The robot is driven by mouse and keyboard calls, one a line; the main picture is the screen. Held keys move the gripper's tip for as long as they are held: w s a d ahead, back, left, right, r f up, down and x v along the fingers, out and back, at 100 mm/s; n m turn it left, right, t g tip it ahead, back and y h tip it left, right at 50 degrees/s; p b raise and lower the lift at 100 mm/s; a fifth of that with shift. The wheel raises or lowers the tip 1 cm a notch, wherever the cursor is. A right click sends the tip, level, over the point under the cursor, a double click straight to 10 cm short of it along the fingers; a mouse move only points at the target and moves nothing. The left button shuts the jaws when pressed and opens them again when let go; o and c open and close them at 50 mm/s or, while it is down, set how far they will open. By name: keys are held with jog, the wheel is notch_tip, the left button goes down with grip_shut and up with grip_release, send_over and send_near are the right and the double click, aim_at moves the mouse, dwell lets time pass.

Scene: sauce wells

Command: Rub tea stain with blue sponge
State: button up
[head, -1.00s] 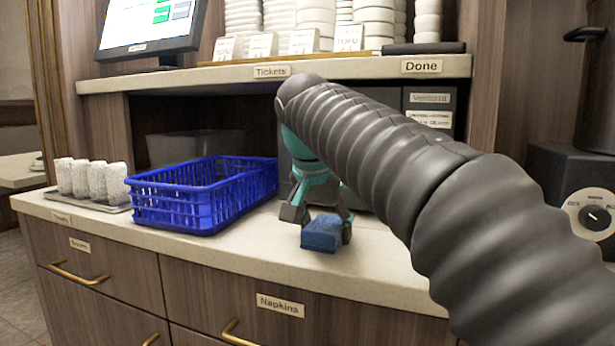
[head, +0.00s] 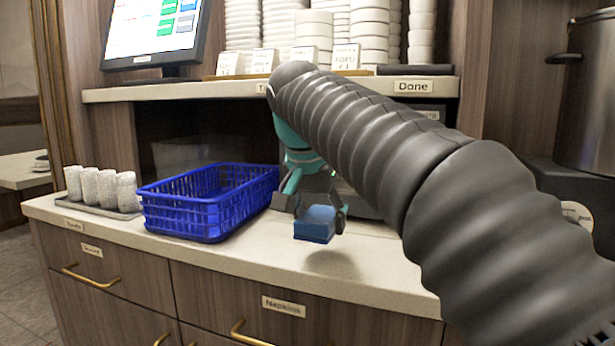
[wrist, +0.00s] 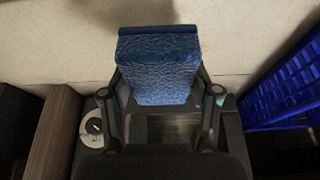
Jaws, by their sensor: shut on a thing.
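The blue sponge (head: 315,224) is a small block held in my gripper (head: 318,206), above the cream counter (head: 375,268). A shadow lies on the counter below it, with a gap between. In the wrist view the sponge (wrist: 158,68) sits between the two fingers of my gripper (wrist: 160,95), which are shut on its sides. I see no tea stain in either view; my arm hides part of the counter to the right.
A blue plastic basket (head: 185,222) stands on the counter just left of the gripper. A tray (head: 105,208) of rolled white towels (head: 100,187) is farther left. A shelf (head: 235,85) with stacked bowls and a monitor overhangs the back. The counter front is clear.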

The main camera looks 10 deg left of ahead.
jog(key=shift+r, duration=1.45)
jog(key=shift+s, duration=0.15)
